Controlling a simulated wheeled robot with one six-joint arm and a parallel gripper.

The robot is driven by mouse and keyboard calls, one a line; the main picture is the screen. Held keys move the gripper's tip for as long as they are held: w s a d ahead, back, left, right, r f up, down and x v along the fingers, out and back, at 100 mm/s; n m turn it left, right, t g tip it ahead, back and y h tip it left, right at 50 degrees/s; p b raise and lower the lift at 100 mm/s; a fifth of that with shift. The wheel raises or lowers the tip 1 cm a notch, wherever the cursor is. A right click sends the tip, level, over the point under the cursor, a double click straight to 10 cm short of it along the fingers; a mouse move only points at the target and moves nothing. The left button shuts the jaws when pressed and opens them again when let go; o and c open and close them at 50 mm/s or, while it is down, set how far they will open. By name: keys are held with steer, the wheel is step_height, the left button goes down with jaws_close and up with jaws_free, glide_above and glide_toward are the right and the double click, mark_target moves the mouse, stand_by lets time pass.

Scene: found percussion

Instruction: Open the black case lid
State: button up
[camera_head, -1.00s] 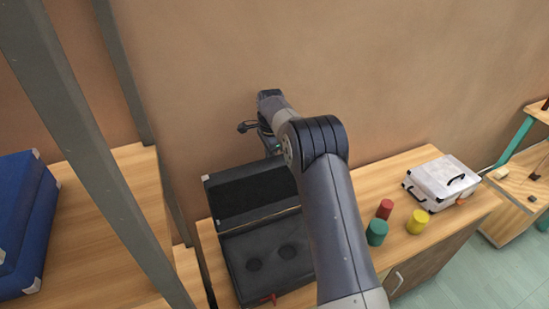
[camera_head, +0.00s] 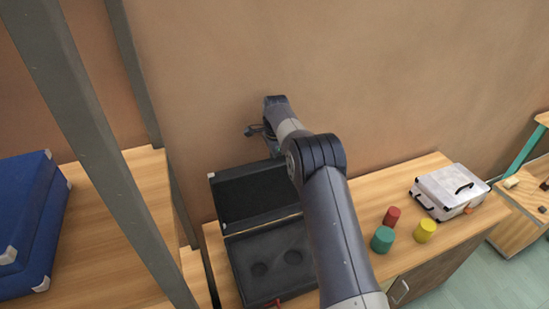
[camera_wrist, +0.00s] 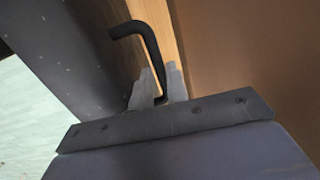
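The black case (camera_head: 242,270) sits on the wooden bench with its lid (camera_head: 255,192) raised and leaning back toward the wall. The dark inside of the lid and round recesses in the base show. In the wrist view, the two grey fingers of my gripper (camera_wrist: 160,78) stand close on both sides of a black bent handle (camera_wrist: 147,42), and look shut on it. The dark panel beside it (camera_wrist: 85,50) looks like the lid's outer side. In the head view, my arm covers the lid's right part and the fingertips are hidden behind it.
Red (camera_head: 391,216), green (camera_head: 382,240) and yellow (camera_head: 425,231) cylinders stand on the bench (camera_head: 350,212) to the right. A white case (camera_head: 448,188) lies beyond them. A grey post (camera_head: 100,150) and a blue case (camera_head: 30,220) are at left. The wall is close behind.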

steer(key=o, duration=0.4)
steer(key=shift+r, duration=0.1)
steer(key=shift+c, duration=0.2)
step_height(320, 180, up, 11)
steer(key=b, duration=0.1)
steer(key=shift+s+b, duration=0.25)
steer(key=shift+b, duration=0.05)
steer(key=shift+c, duration=0.3)
